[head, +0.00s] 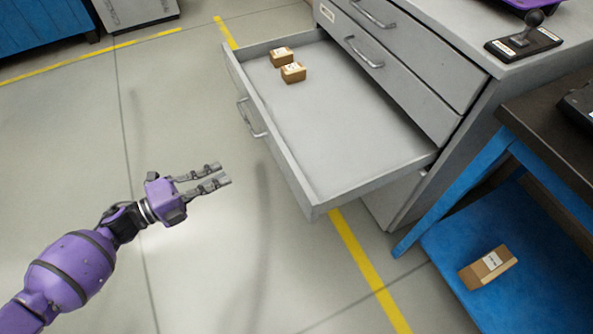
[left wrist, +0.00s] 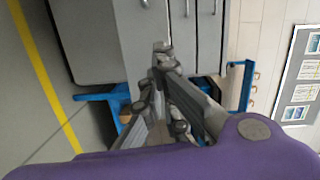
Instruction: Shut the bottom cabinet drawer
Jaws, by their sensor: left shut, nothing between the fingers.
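The grey cabinet (head: 405,55) stands at the upper right of the head view. Its lowest drawer in sight (head: 350,140) is pulled far out, and two drawers above it are closed. The open drawer's front carries a bar handle (head: 248,118). My left gripper (head: 222,174) is shut and empty. It is in front of the drawer, to the left of its front panel and apart from it. In the left wrist view, the fingers (left wrist: 155,68) point toward grey panels with handles, turned sideways. My right gripper is not in view.
Two small brown boxes, one (head: 281,56) behind the other (head: 293,72), lie inside the drawer. A blue-framed bench (head: 470,190) stands close to the cabinet's right, with a carton (head: 487,267) on its lower shelf. The floor around my left arm is clear.

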